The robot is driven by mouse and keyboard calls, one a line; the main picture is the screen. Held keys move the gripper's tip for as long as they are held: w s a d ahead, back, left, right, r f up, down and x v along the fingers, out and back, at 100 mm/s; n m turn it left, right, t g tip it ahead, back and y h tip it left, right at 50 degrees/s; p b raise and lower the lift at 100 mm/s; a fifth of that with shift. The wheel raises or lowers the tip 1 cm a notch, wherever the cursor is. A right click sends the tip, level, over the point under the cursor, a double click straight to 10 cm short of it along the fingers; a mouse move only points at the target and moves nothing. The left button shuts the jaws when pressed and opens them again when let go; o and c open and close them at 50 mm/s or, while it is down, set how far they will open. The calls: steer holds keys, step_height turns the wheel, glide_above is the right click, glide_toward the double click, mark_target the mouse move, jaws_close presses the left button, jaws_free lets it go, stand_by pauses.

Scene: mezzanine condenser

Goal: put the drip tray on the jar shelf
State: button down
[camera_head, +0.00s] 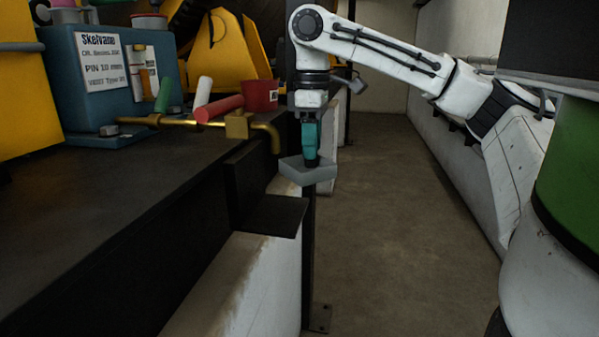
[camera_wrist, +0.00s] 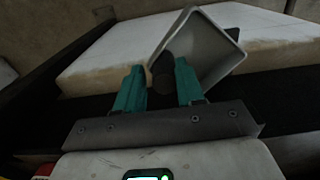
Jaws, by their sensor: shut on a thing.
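The drip tray (camera_head: 306,174) is a shallow grey tray. My gripper (camera_head: 311,160), with teal fingers, is shut on it and holds it in the air, just beyond the brass spout and above the level of the small black shelf. In the wrist view, the drip tray (camera_wrist: 212,45) looks tilted past the fingertips. A dark round part shows between the fingers of my gripper (camera_wrist: 162,75). The small black shelf (camera_head: 272,216), which looks like the jar shelf, juts from the bench side below the spout. Its visible top is bare.
A brass pipe with a down-turned spout (camera_head: 268,134) overhangs the bench edge close to the drip tray. A dark post stands by the tray. The floor at right is clear.

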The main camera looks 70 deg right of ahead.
mark_target(301, 170)
steer(key=f, duration=0.2)
steer(key=w+f, duration=0.1)
steer(key=f, duration=0.1)
steer(key=w+f, duration=0.1)
steer(key=f, duration=0.1)
steer(key=shift+w+f+b, duration=0.1)
steer(key=shift+f+b, duration=0.2)
steer(key=shift+b, duration=0.1)
steer(key=shift+w+f, duration=0.15)
steer(key=shift+f, duration=0.05)
steer(key=shift+f, duration=0.1)
steer(key=c, duration=0.7)
jaws_free()
step_height(301, 170, up, 12)
steer(key=p, duration=0.1)
